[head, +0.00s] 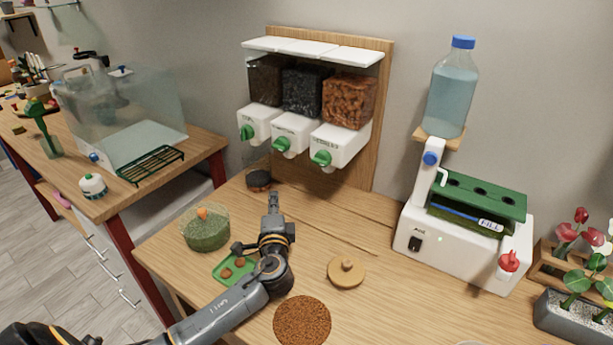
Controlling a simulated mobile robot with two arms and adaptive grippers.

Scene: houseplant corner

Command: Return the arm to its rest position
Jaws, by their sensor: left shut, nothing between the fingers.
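My left arm reaches in from the bottom left over the wooden table. My left gripper (273,203) points away toward the back of the table, with its fingers shut and nothing between them. It is to the right of a glass bowl of green material (207,229) and in front of the wall dispenser (312,92). The arm partly hides a small green tray (228,269) with a few brown pieces. My right gripper does not show.
A round wooden lid (346,271) and a round brown granular patch (302,320) lie right of my arm. A dark round item (259,180) sits behind. A white planter unit (463,243) with a water bottle (452,90) stands right. Potted flowers (575,285) stand at the right edge.

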